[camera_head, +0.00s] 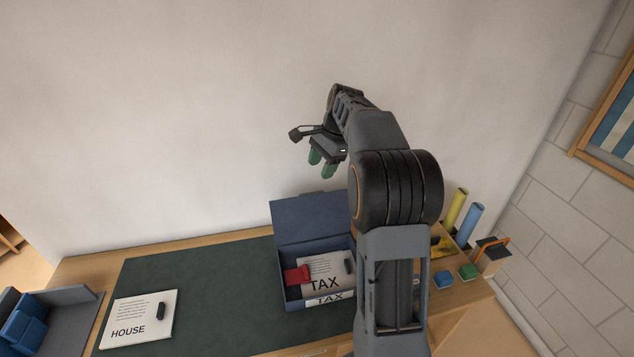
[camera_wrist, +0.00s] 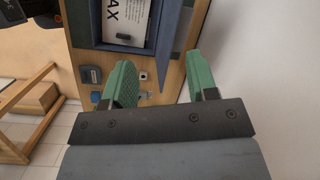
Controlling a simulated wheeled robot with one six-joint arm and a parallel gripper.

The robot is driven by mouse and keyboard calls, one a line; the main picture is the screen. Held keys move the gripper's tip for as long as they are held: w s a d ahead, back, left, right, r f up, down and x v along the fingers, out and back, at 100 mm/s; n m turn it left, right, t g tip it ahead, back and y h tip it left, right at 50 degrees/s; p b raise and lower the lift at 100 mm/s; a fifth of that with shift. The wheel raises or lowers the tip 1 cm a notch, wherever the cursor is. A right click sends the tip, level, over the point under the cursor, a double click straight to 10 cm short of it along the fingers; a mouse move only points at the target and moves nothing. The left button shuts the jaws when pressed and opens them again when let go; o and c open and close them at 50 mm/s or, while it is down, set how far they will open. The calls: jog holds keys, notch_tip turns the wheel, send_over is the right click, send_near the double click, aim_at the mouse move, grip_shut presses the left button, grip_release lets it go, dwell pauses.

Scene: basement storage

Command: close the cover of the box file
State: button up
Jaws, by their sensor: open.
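The blue box file (camera_head: 288,290) stands on the desk's dark mat with its cover (camera_head: 300,220) raised at the back, near the wall. Inside lie a white sheet marked TAX (camera_head: 328,272) and a red item (camera_head: 297,275); my arm hides part of its right side. My gripper (camera_head: 321,164) is open and empty, in the air above the cover. In the wrist view my green fingers (camera_wrist: 160,62) point toward the desk. The cover (camera_wrist: 178,42) shows nearly edge-on beyond them, with the box file (camera_wrist: 152,30) to its left. The fingers appear apart from it.
A HOUSE sheet (camera_head: 140,318) lies left on the mat (camera_head: 215,290), beside a grey tray with blue items (camera_head: 75,295). At the right end stand yellow (camera_head: 455,208) and blue (camera_head: 469,224) cylinders and small blocks (camera_head: 468,271). The white wall (camera_head: 180,120) is close behind.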

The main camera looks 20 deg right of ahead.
aim_at(315, 193)
jog(key=w+d+f+m+y+p, duration=0.1)
jog(key=w+d+m+p, duration=0.1)
jog(key=w+d+m, duration=0.3)
jog(key=shift+n, duration=0.4)
jog(key=x, duration=0.4)
jog(key=s+x, duration=0.1)
jog(key=x, duration=0.3)
jog(key=p+x, duration=0.1)
jog(key=x, duration=0.3)
jog(key=shift+s+d+f, duration=0.1)
jog(key=shift+d+f, duration=0.05)
jog(key=shift+f, duration=0.35)
grip_shut()
